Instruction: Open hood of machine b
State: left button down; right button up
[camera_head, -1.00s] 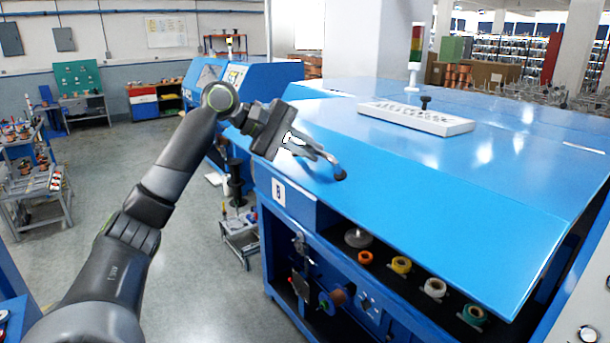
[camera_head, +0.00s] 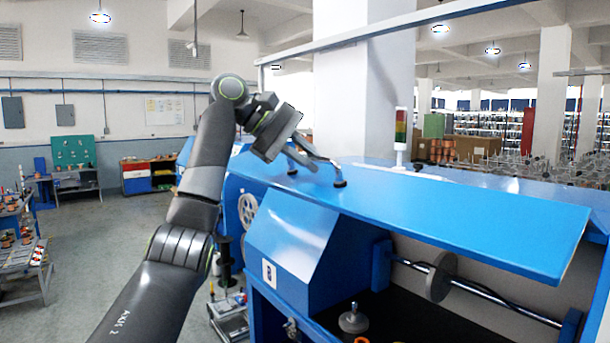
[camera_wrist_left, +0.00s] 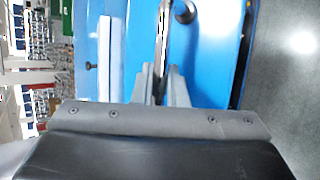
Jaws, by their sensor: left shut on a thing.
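Machine b (camera_head: 300,235) is the blue machine with the letter plate (camera_head: 269,273) on its front left. Its blue hood (camera_head: 460,215) is raised, with the front edge lifted and the inside showing beneath. My left gripper (camera_head: 304,157) is at the left part of the hood, shut on its metal handle (camera_head: 325,162). In the left wrist view the handle (camera_wrist_left: 163,45) runs between the two fingers (camera_wrist_left: 160,88), with the blue hood (camera_wrist_left: 205,60) behind it. My right gripper is not in view.
Under the hood a shaft with a grey disc (camera_head: 441,277) and a grey pulley (camera_head: 353,319) show. A signal tower (camera_head: 400,135) stands behind the hood. A cart (camera_head: 25,270) stands at the far left, with open floor between it and the machine.

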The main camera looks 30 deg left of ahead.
pick_arm(q)
jog(key=shift+w+d+r, duration=0.1)
jog(key=shift+w+r, duration=0.1)
jog(key=shift+r, duration=0.45)
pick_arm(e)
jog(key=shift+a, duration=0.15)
pick_arm(q)
jog(key=c, duration=1.5)
grip_release()
jog(key=shift+w, duration=0.15)
jog(key=shift+o, duration=0.2)
